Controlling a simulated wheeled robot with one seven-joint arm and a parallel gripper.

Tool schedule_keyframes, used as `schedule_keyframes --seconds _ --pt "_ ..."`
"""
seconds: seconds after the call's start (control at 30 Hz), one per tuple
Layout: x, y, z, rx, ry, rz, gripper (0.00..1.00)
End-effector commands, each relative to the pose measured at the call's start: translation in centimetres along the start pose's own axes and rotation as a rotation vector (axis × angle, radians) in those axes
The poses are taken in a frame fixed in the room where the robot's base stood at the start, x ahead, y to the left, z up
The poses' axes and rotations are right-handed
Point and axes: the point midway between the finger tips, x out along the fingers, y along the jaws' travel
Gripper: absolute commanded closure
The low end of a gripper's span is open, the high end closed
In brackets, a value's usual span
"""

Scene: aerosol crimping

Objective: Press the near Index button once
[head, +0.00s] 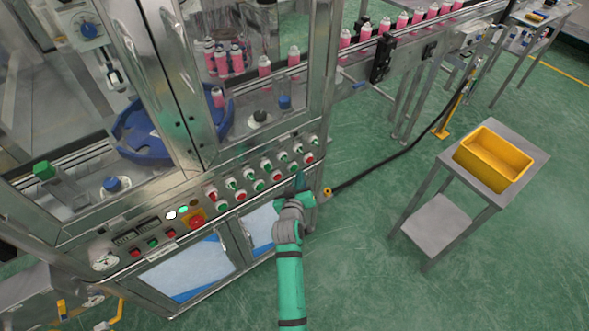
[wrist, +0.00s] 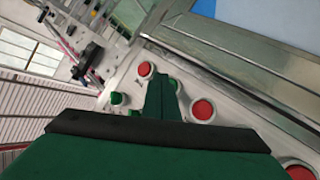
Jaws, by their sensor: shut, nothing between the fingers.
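The control panel (head: 235,198) on the machine's front carries rows of green and red push buttons. No label is readable, so I cannot tell which one is the near Index button. My gripper (head: 299,178) is at the panel's right part, its fingers shut and empty. In the wrist view the shut fingers (wrist: 160,92) point at the panel, between a red button (wrist: 145,69) and a larger-looking red button (wrist: 203,109). Green buttons (wrist: 117,98) show to the left, and one is partly hidden behind the fingers. I cannot tell whether the fingertips touch anything.
A red emergency stop (head: 196,221) on a yellow plate sits further left on the panel. Pink cans (head: 345,39) stand on the conveyor behind. A yellow bin (head: 494,158) rests on a metal side table (head: 520,185) at right. Green floor between is open, crossed by a black cable.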

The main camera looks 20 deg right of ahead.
Motion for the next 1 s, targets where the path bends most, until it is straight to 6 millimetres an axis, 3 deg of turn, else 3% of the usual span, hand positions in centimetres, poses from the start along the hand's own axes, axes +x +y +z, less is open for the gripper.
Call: schedule_keyframes --seconds 0.6,1.0 --pt "-3.3 2.4 2.4 0.0 0.0 0.001 1.0" --pt "-3.4 2.9 2.7 0.002 -0.003 0.005 1.0"
